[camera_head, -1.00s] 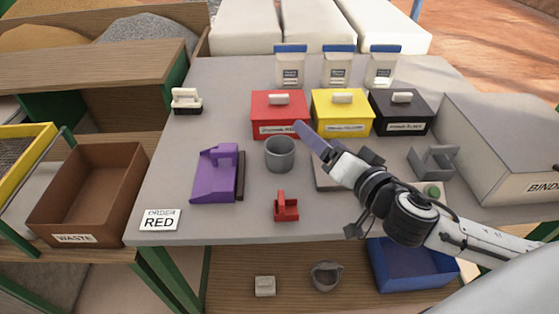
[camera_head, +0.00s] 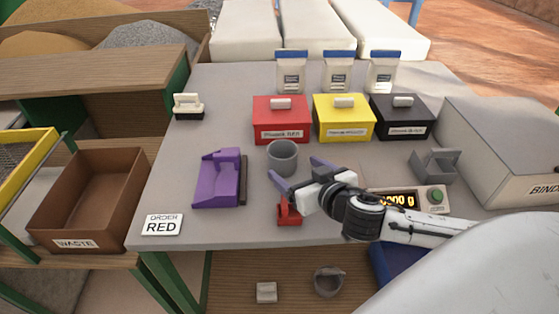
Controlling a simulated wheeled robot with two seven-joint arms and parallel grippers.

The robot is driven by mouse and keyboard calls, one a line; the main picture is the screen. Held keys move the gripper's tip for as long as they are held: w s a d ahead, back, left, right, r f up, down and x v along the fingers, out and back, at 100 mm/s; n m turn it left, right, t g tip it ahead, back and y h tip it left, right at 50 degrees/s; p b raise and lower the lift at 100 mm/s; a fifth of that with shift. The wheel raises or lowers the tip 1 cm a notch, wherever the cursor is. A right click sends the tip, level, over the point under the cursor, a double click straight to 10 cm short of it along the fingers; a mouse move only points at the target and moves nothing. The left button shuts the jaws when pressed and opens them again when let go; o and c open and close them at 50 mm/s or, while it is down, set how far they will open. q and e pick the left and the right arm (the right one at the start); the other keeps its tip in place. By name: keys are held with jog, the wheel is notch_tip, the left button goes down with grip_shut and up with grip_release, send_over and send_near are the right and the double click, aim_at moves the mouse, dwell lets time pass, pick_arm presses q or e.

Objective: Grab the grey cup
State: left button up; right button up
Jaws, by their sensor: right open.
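The grey cup (camera_head: 282,157) stands upright on the grey table (camera_head: 215,120), in front of the red box. My right gripper (camera_head: 294,171) comes in from the right, with its two purple-grey fingers spread. The left finger's tip is close to the front of the cup, and the other finger lies to the right of it. The gripper is open and holds nothing; I cannot tell whether a finger touches the cup. My left gripper is not in view.
Red (camera_head: 281,124), yellow (camera_head: 344,122) and black (camera_head: 402,121) lidded boxes stand behind the cup. A purple tool (camera_head: 218,180) is to its left. A small red scoop (camera_head: 288,211) lies below my gripper. A scale (camera_head: 398,200) with a lit display is to the right.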

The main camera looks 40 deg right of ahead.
aim_at(289, 162)
jog(key=shift+x, duration=0.85)
jog(key=shift+r+x, duration=0.15)
jog(key=shift+x, duration=1.15)
jog(key=shift+r+x, duration=0.1)
jog(key=shift+x, duration=1.25)
jog(key=shift+d, duration=0.15)
jog(key=shift+r, duration=0.1)
jog(key=c, duration=1.1)
jog(key=shift+c, duration=0.2)
